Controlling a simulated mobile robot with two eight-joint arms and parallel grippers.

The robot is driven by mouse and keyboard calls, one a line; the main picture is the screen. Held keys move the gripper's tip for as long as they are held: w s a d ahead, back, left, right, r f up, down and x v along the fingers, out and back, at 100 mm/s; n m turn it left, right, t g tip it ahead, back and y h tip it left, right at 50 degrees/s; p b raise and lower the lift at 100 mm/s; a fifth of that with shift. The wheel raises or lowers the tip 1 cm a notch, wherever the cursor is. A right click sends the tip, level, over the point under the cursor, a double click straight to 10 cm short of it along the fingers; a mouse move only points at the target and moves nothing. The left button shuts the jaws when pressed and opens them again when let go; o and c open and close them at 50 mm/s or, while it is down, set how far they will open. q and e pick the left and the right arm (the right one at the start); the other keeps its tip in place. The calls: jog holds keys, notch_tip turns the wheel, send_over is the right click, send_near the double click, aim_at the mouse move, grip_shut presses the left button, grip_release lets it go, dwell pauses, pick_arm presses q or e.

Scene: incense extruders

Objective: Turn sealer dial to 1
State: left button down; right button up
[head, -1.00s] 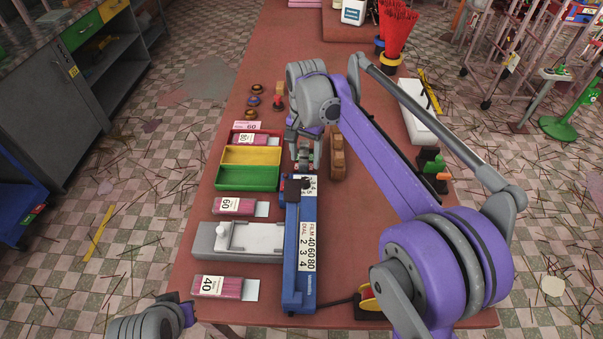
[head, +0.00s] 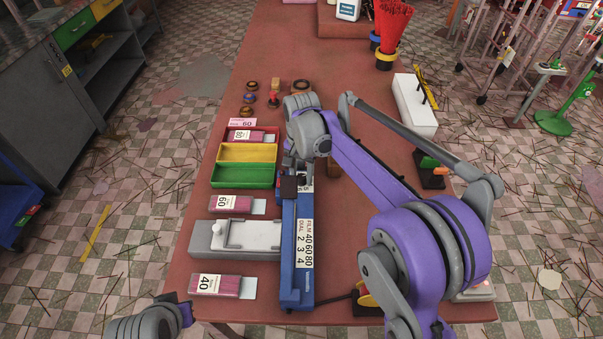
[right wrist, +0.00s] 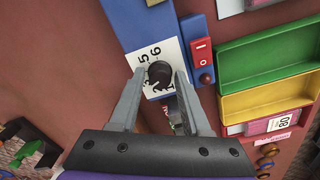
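The blue sealer (head: 289,255) lies lengthwise on the table, with a film/dial chart (head: 305,243) along its top. In the right wrist view its dark round dial (right wrist: 159,74) sits on a white numbered plate (right wrist: 146,60); digits 5 and 6 are readable, others are partly covered. My right gripper (right wrist: 160,72) is open, with one finger on each side of the dial and small gaps visible. In the head view the right gripper (head: 297,172) is over the sealer's far end and largely hides the dial. My left gripper (head: 184,308) is at the bottom left, away from the sealer.
A red switch (right wrist: 202,52) is beside the dial. Red, yellow and green trays (head: 243,175) stand left of the sealer. Incense packs (head: 222,285) and a grey device with a white plate (head: 205,240) lie nearer.

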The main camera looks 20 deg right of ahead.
grip_shut()
jog(key=n, duration=0.8)
jog(key=shift+n, duration=0.3)
jog(key=n, duration=0.3)
jog(key=shift+b, duration=0.3)
jog(key=shift+n, duration=2.1)
